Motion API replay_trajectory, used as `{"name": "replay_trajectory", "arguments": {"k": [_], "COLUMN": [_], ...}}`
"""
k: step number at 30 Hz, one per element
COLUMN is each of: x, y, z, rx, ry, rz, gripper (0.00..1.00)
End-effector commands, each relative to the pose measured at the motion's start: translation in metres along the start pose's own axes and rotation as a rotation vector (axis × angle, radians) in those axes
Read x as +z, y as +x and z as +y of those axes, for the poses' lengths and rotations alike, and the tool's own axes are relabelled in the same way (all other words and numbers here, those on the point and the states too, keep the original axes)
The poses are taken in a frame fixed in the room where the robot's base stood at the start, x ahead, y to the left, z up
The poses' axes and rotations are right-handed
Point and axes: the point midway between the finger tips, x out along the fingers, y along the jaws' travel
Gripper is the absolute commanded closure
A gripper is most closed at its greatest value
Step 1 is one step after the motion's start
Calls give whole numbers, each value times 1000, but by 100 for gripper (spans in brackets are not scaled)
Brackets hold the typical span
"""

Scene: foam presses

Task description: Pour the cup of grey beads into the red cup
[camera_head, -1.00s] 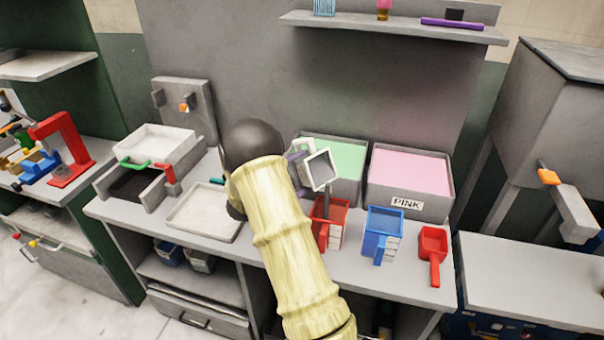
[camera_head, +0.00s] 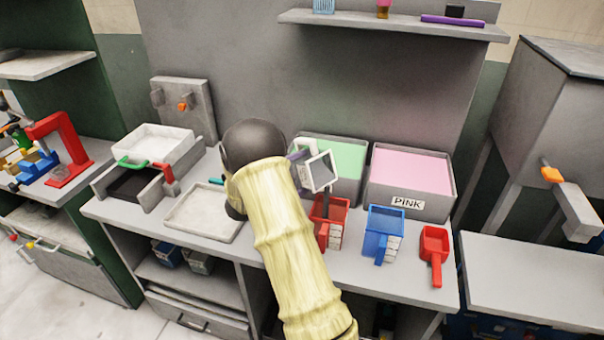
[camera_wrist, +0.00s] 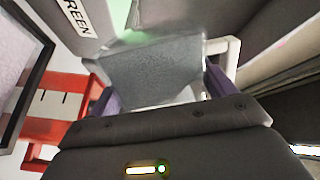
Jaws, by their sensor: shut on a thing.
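My gripper (camera_wrist: 160,92) is shut on a pale cup (camera_wrist: 222,46), with a purple finger on either side in the wrist view. A grey, grainy mass of beads (camera_wrist: 155,70) shows in the cup there. In the head view the cup (camera_head: 334,165) is tipped, its square mouth facing the front right, above the red cup (camera_head: 335,240). A narrow dark grey streak (camera_head: 326,207) runs between the tipped mouth and the red cup; I cannot tell if it is falling beads. The red cup also shows at the left of the wrist view (camera_wrist: 62,105). My arm hides most of the gripper in the head view.
A green-filled bin (camera_head: 345,158) and a pink-filled bin (camera_head: 412,168) stand behind. A blue cup (camera_head: 378,232) and a red scoop (camera_head: 434,245) stand to the right. A shallow pale tray (camera_head: 205,212) and a press (camera_head: 155,150) are on the left.

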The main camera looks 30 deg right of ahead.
Motion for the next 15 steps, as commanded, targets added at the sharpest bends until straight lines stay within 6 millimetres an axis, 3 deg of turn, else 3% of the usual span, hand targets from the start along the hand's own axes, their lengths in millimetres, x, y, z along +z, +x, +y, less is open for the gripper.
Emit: {"name": "replay_trajectory", "arguments": {"k": [15], "x": [0], "y": [0], "z": [2], "rx": [0], "ry": [35], "rz": [0], "gripper": [41]}}
